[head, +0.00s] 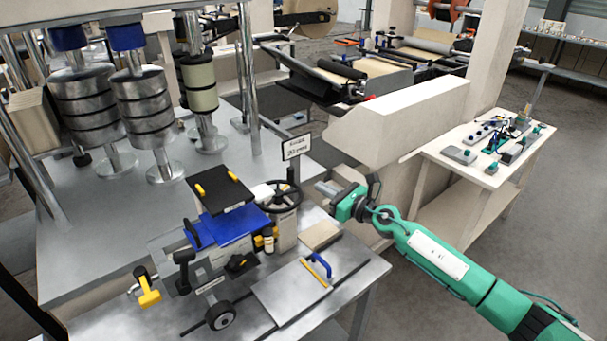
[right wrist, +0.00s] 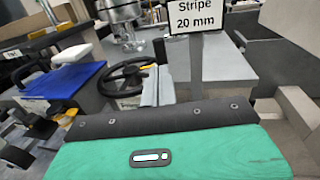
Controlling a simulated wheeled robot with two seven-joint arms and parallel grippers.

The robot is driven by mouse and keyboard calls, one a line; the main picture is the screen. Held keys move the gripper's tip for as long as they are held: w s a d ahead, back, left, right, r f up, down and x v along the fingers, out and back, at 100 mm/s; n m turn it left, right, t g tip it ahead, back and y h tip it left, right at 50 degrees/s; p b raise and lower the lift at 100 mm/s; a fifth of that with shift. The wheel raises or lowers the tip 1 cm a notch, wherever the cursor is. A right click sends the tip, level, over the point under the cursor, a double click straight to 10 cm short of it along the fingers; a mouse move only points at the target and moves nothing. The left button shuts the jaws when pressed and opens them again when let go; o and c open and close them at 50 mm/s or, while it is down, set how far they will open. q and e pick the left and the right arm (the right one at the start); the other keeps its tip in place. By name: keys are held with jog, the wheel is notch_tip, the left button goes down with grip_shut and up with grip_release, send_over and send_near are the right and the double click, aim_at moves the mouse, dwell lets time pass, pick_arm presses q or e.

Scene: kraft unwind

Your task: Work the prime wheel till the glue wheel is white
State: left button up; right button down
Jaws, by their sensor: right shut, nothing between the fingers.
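My left gripper is not in view.
A sign reading "Stripe 20 mm" (right wrist: 195,17) stands behind the handwheel. A blue tank (head: 228,226) with a black lid (head: 220,189) is left of it. A flat plate with a blue-and-yellow handle (head: 318,268) lies in front. A beige machine housing (head: 400,122) stands behind my right arm.

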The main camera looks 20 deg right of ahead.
aim_at(293, 173)
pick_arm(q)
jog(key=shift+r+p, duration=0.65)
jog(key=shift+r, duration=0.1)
pick_arm(e)
jog(key=x, duration=0.8)
jog(key=shift+w+a, duration=0.1)
